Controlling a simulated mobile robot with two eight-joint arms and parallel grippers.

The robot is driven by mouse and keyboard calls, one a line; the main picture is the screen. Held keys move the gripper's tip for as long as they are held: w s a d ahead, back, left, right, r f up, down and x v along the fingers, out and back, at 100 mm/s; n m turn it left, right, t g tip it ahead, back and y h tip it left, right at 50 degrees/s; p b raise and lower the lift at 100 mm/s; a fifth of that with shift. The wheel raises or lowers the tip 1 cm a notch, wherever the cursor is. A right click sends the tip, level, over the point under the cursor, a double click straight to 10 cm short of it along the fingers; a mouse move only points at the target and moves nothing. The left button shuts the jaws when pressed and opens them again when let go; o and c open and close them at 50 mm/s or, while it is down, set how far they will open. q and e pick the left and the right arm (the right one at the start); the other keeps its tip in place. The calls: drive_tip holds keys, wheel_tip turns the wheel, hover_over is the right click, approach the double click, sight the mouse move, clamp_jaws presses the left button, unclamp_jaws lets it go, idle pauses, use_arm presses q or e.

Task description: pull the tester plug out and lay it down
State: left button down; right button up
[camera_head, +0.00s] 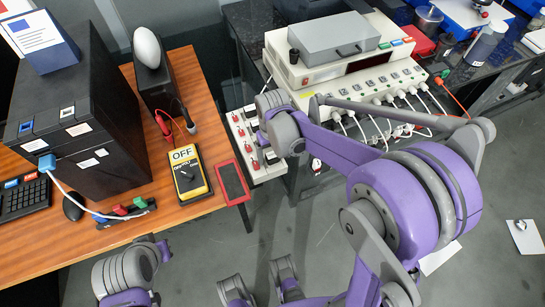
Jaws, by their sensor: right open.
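A yellow tester (189,175) with a black dial and an "OFF" label lies on the wooden desk. A long row of white plugs (404,94) with cords sits along the front of a cream socket unit (350,75). I cannot tell which plug is the tester's. My right gripper (264,138) is open, in front of the socket unit's left end and over a white strip (248,155) with red switches. My arm hides part of the plugs and their cords.
A black tower (115,125), a keyboard (25,200) and a mouse (73,207) stand on the desk (60,240). A red-framed black pad (233,182) is at its right edge. A grey case (333,38) tops the socket unit. Bare floor (200,240) lies below.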

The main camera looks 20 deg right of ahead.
sight(273, 154)
clamp_jaws()
idle(0.4)
drive_tip(key=shift+r, duration=0.1)
drive_tip(key=shift+r+p, duration=2.05)
drive_tip(key=shift+r, duration=0.9)
